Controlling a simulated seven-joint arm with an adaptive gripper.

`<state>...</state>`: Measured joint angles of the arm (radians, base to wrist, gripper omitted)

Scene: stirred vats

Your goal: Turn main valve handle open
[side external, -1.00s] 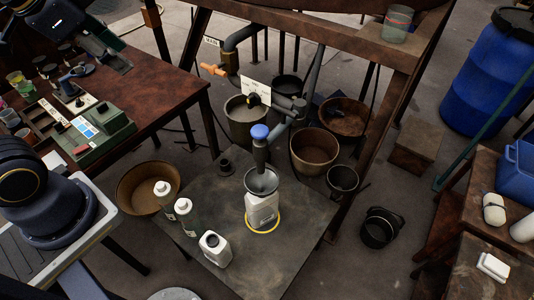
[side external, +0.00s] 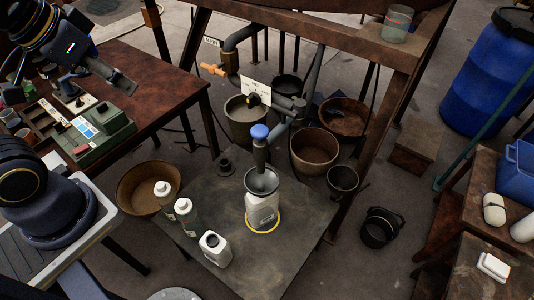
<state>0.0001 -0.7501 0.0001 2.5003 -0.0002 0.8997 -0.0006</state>
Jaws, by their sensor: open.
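An orange handle (side external: 213,70) sits on the dark bent pipe (side external: 236,42) under the brown beam, at upper centre. A blue knob (side external: 260,131) tops the grey valve pipe above a funnel. My gripper (side external: 95,88) is at upper left, over the workbench. Its fingers are apart and I see nothing between them. It is well to the left of both the orange handle and the blue knob, touching neither.
A white jug (side external: 262,210) stands under the funnel (side external: 261,180) on a dark table, with several bottles to its left. A green box (side external: 100,130) and small items lie on the workbench (side external: 165,80). Buckets stand around the pipes. A brown post rises right of them.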

